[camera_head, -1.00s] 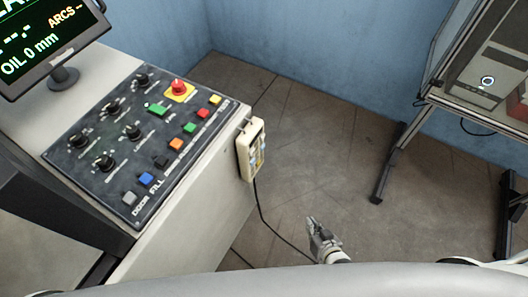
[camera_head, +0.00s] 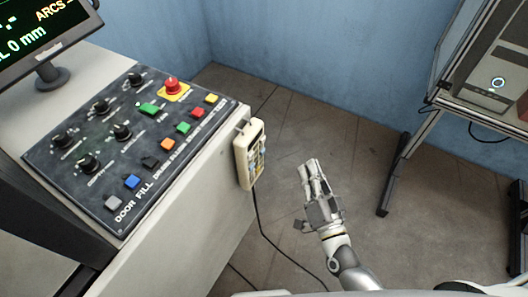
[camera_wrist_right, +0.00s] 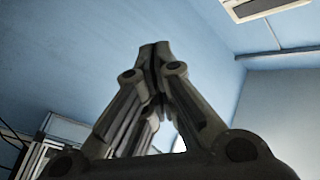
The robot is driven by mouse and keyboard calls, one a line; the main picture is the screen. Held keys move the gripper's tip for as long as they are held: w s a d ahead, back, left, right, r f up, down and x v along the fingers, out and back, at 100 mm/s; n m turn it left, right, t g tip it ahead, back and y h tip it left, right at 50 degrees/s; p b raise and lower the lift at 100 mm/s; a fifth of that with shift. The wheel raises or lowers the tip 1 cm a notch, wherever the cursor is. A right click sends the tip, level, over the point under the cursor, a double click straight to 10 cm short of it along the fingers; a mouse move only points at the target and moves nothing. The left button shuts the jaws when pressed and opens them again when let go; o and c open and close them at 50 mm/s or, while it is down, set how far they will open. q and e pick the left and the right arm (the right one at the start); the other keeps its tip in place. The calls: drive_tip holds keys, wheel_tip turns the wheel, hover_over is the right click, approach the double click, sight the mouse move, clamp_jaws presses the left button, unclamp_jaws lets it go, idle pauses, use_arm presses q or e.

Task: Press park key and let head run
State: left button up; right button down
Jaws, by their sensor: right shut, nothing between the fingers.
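The control panel (camera_head: 72,176) is black and slanted, with knobs, a red mushroom button (camera_head: 172,85) on yellow, and rows of coloured keys; I cannot read which key is the park key. A beige hand pendant (camera_head: 242,160) with small keys hangs on the console's right side, its cable running down. My right gripper (camera_head: 311,165) is to the right of the pendant, over the floor, apart from it and pointing away from me. It is shut and empty; in the right wrist view its fingertips (camera_wrist_right: 154,50) meet against the blue wall. My left gripper is not in view.
A monitor (camera_head: 45,35) showing "ARCS" and "OIL 0 mm" stands at the top left of the console.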

sight(263, 152)
drive_tip(key=w+a, duration=0.5)
drive_tip(key=a, duration=0.2)
drive_tip(key=shift+a+b, duration=0.2)
drive_tip(key=shift+b, duration=0.2)
idle(1.4)
drive_tip(key=shift+w+a, duration=0.2)
drive_tip(key=shift+a, duration=0.15)
